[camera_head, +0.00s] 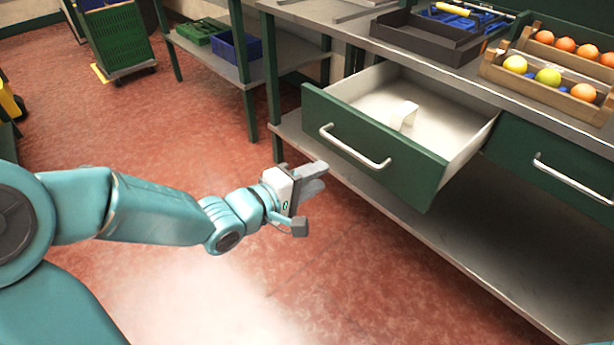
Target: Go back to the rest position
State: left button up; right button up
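My teal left arm reaches in from the left, and its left gripper (311,179) is over the red floor, just in front of the open drawer (370,150). The grey fingers point right, toward the drawer front, below and left of its metal handle (352,150). I see nothing held in them, but the angle hides whether they are apart or closed. The drawer is pulled out of the workbench, and a small white curved piece (403,116) lies inside it. My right gripper is out of view.
The metal workbench (440,72) carries wooden crates (545,92) with oranges and yellow-green fruit, and a dark tray (425,38). A closed drawer (550,170) is at right. A side table (205,52) and green crate cart (118,40) stand behind. Floor at lower middle is clear.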

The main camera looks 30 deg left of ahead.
pick_arm(q)
jog(key=shift+v, duration=0.9)
